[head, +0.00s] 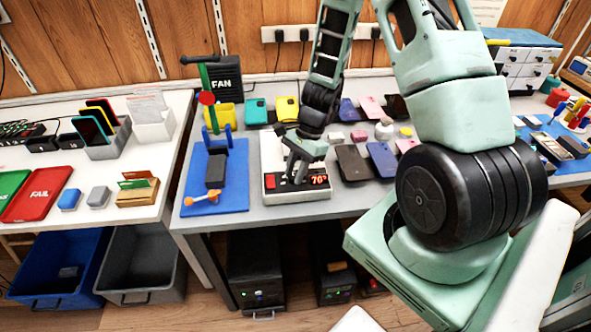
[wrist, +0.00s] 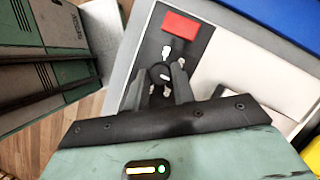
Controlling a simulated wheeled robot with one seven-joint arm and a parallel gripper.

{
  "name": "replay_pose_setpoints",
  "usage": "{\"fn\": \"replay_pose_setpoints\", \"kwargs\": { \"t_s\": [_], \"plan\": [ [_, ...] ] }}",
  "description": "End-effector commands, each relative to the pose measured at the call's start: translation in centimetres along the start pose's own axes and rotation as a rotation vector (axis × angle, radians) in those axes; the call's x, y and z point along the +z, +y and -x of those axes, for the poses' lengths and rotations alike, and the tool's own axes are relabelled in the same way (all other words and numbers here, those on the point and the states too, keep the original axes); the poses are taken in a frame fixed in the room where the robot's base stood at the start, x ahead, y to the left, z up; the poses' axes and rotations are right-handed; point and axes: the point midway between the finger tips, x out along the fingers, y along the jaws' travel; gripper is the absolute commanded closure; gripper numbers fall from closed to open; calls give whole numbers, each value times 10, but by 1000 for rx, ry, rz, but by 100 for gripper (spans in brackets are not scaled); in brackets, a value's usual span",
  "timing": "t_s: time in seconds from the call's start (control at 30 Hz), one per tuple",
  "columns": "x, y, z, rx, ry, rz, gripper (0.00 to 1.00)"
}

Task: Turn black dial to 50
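The black dial (wrist: 160,74) sits on a dark panel of a light-coloured device (head: 315,194). It has a white mark and shows between my fingertips in the wrist view. My gripper (wrist: 159,72) has one finger on each side of the dial; whether both fingers touch it I cannot tell. In the head view my gripper (head: 297,178) points down over the device and hides the dial. The device's red lit display (head: 319,180) appears to read 70. A red block (wrist: 181,25) is on the same panel, just beyond the dial.
A blue mat (head: 232,195) with a small stand lies left of the device. Several phones, such as a dark one (head: 352,162), lie to its right. Blue and grey bins are on the floor at left.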

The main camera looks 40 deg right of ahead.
Motion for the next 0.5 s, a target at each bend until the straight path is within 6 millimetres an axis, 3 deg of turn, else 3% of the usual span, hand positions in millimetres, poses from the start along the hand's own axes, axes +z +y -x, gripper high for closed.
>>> {"fn": "replay_pose_setpoints", "kwargs": {
  "t_s": [0.5],
  "plan": [
    [1,-2,2,54,1,130,98]
  ]
}}
